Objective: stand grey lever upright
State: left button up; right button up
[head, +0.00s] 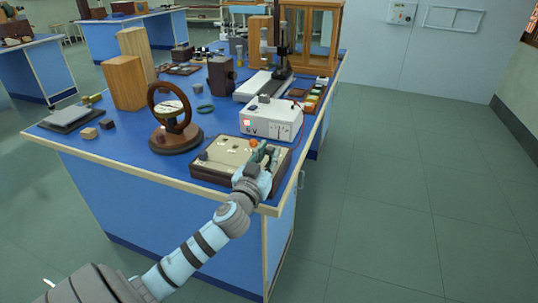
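A brown-sided control box (222,170) with a pale top panel and small fittings lies near the front right corner of the blue bench. My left gripper (265,156) is over the right part of this box, its fingers at the panel. An orange knob (254,143) shows just behind the fingers. I cannot make out the grey lever clearly; the gripper covers that part of the panel. Whether the fingers are open or shut on something is too small to tell. My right gripper is out of view.
A white power unit (271,119) stands close behind the control box. A round wooden-framed instrument (176,135) stands to the left. Wooden blocks (124,83) are farther left. The bench's front edge (150,181) runs below; open floor lies to the right.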

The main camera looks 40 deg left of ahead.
pick_arm(q)
jog(key=shift+o, duration=0.9)
jog(key=v, duration=1.2)
